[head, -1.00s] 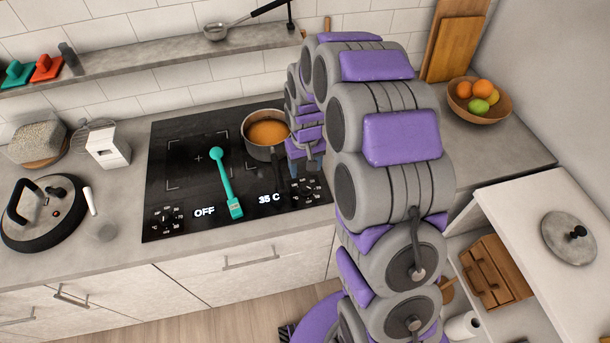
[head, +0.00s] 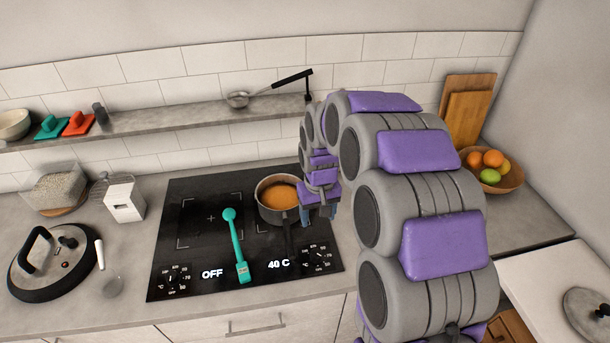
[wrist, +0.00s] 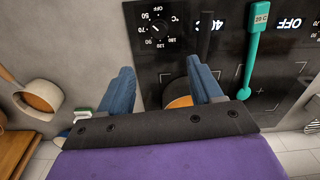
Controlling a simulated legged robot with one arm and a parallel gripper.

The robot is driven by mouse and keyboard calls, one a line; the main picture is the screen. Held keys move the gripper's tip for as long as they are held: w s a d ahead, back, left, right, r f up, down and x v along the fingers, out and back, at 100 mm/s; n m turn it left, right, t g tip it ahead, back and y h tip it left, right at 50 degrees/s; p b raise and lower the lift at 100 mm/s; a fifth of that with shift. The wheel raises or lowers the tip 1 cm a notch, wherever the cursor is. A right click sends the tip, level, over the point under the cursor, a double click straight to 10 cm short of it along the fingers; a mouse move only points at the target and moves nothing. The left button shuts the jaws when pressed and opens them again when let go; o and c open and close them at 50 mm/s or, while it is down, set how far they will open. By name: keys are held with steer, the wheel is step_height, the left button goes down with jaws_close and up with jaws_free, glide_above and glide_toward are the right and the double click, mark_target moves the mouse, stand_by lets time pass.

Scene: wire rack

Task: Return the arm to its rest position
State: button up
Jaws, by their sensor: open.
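My arm (head: 425,200) reaches forward over the right part of the hob, bent down at its far end. My gripper (head: 320,214) is open, with its blue fingers just right of the pot in the head view. In the wrist view the two fingers (wrist: 160,66) stand apart with nothing between them. The dark pot (head: 264,211) with orange contents sits on the hob, its handle toward the front. In the wrist view the right finger and the gripper body hide part of the pot (wrist: 172,87).
The black hob (head: 190,266) reads OFF and 40 C; a teal utensil (head: 236,245) lies on it. A shelf (head: 190,120) with a strainer (head: 238,99) runs behind. A fruit bowl (head: 508,180) and cutting boards (head: 465,115) stand right. A lid (head: 50,265) lies left.

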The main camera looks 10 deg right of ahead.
steer(key=s+r+g+b, duration=0.1)
steer(key=s+r, duration=0.2)
steer(key=s, duration=1.4)
steer(key=s+r+m+b, duration=0.1)
steer(key=s+r, duration=0.2)
steer(key=s, duration=1.4)
steer(key=shift+d+r+g, duration=0.15)
steer(key=shift+r+g, duration=0.1)
steer(key=shift+g, duration=0.15)
